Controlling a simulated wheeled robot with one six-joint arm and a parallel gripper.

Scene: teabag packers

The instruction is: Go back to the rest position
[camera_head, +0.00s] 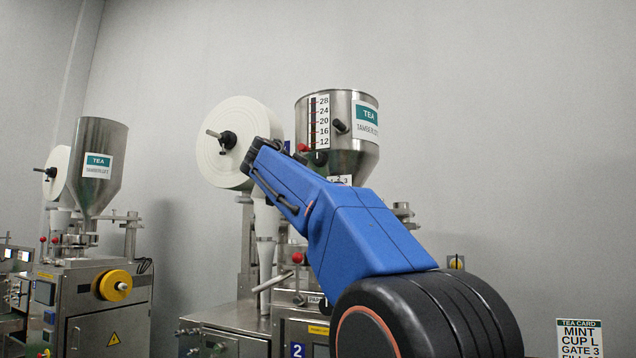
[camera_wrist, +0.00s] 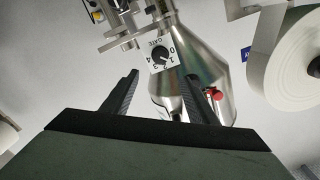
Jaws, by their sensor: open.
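My gripper (camera_wrist: 162,75) is in the wrist view, with its two dark fingers apart and nothing between them. Beyond the fingers are a metal hopper cone (camera_wrist: 186,60) and a round black gate dial (camera_wrist: 160,53) on a white plate numbered 0 to 4. The fingers appear apart from the dial. In the head view my blue arm reaches up and left in front of the machine, towards the steel hopper (camera_head: 310,106) with the TEA label and a level scale. I cannot make out the gripper's fingers there.
A white paper roll (camera_head: 240,120) is left of the hopper. A second packer with its own hopper (camera_head: 104,150) and a yellow knob (camera_head: 115,285) stands at the left. A tea card (camera_head: 580,340) reading "MINT", "GATE 3" is at bottom right. The wall area at upper right is clear.

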